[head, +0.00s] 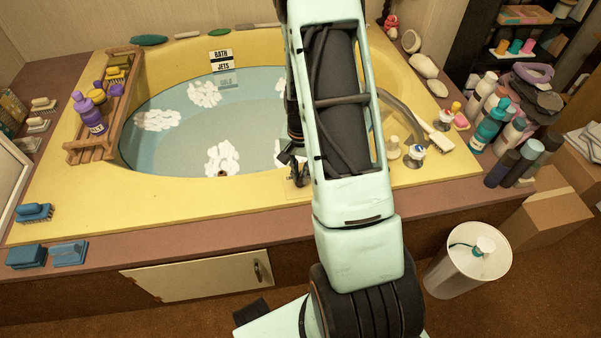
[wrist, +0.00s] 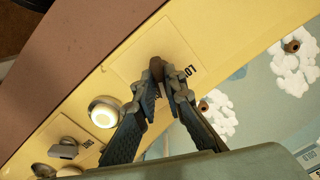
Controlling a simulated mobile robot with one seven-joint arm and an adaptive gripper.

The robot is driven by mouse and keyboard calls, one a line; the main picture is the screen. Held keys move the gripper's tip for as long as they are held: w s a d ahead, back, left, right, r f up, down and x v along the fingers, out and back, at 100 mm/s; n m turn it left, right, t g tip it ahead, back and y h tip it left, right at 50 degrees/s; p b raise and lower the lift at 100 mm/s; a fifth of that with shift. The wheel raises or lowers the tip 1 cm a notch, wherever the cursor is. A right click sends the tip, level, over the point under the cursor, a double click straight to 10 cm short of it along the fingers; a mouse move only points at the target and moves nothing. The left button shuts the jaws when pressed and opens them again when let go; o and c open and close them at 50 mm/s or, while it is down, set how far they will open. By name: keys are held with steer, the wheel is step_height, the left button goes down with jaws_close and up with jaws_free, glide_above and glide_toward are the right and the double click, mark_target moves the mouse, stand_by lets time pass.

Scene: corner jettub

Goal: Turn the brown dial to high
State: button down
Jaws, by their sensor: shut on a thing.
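The brown dial (wrist: 157,64) stands on a pale square plate on the yellow tub rim in the wrist view. My gripper (wrist: 160,88) is shut on it, with a dark fingertip on each side. Dark lettering (wrist: 189,70), apparently LOW, is upside down beside the dial. No pointer mark on the dial can be made out, so its setting cannot be read. In the head view my gripper (head: 292,160) is at the tub's front rim, partly behind my arm. The dial cannot be made out there.
A round white knob (wrist: 104,112) and a metal switch (wrist: 64,148) sit along the rim near the dial. The tub (head: 255,115) holds water and foam. Bottles (head: 490,120) crowd the right ledge, and a wooden rack (head: 115,110) holds bottles at left. A white bin (head: 467,262) stands in front.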

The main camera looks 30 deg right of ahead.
mark_target(300, 177)
steer(key=shift+m+p, duration=0.45)
steer(key=shift+m, duration=1.55)
steer(key=c, duration=2)
jaws_free()
steer(key=shift+r, duration=0.1)
step_height(300, 177, up, 12)
steer(key=shift+f, duration=0.1)
